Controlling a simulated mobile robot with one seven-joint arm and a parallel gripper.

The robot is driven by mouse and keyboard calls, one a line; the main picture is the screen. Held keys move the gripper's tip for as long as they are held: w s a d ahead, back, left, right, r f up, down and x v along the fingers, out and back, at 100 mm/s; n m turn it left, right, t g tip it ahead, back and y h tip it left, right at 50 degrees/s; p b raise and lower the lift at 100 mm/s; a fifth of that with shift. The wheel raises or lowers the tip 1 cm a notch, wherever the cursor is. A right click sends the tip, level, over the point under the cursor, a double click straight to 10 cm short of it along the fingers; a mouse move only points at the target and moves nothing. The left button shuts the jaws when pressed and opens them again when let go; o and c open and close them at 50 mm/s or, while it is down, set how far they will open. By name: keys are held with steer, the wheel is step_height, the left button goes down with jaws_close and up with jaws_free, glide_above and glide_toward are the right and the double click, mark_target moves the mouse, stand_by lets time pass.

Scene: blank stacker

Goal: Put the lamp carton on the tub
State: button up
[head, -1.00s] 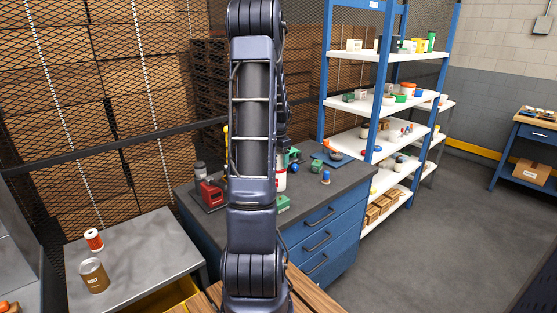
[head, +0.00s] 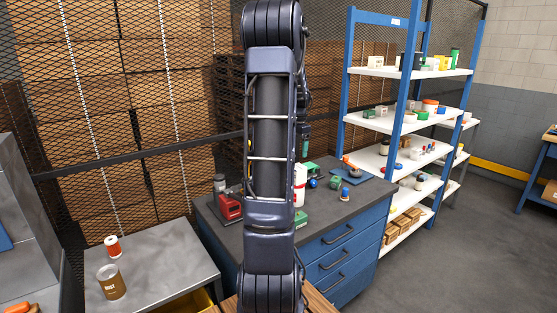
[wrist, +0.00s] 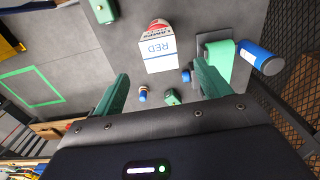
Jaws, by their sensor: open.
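A white and red thing (head: 299,186) beside my arm in the head view may be the same item. My gripper (wrist: 161,76) is open and empty, its two green fingers spread with the worktop beyond them. My gripper is not clear in the head view, where my arm hides part of the bench. I cannot tell which thing is the tub.
A small green block (wrist: 172,97), a blue-topped piece (wrist: 142,95) and a blue cylinder (wrist: 260,57) are nearby. A red device (head: 229,206) is on the bench. A brown can (head: 112,283) stands on the left table. Loaded shelves (head: 405,118) stand right. Floor at right is clear.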

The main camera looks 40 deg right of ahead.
steer(key=s+a+r+n+t, duration=0.15)
steer(key=a+r+n, duration=0.25)
steer(key=a, duration=0.9)
steer(key=s+a+r+n+t, duration=0.15)
steer(key=a+r+n, duration=0.3)
steer(key=a, duration=0.75)
steer(key=s+a+f+n+t, duration=0.1)
steer(key=s+a+f+n, duration=0.1)
steer(key=s+a+n, duration=0.7)
steer(key=s+a, duration=0.5)
steer(key=a, duration=0.2)
steer(key=shift+a+t, duration=0.25)
steer(key=shift+t, duration=0.05)
